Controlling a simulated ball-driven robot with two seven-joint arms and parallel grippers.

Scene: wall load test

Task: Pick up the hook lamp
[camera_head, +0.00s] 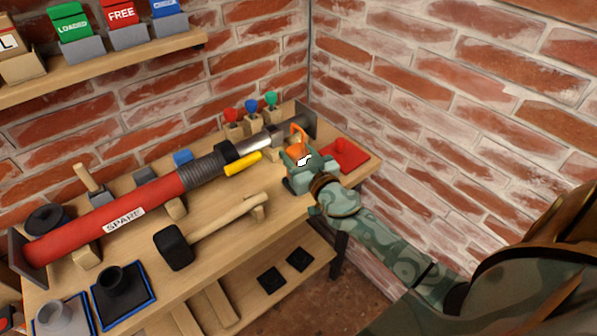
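The hook lamp (298,148) is orange with a hook-shaped handle on top. It is at the right end of the wooden workbench (225,232), left of a red tray (346,153). My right gripper (298,160), on a camouflage-patterned arm from the lower right, is at the lamp. Its fingers stand apart, with the lamp's orange body between or just behind them, and they hide its lower part. Whether they press on the lamp cannot be told. My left gripper is not in view.
A long red tube (115,215) marked SPARE lies along the bench. A black-headed mallet (175,246) lies in front. Red, blue and green knobs (251,106) stand behind the lamp. Brick walls close the back and right. A shelf (150,55) holds labelled boxes.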

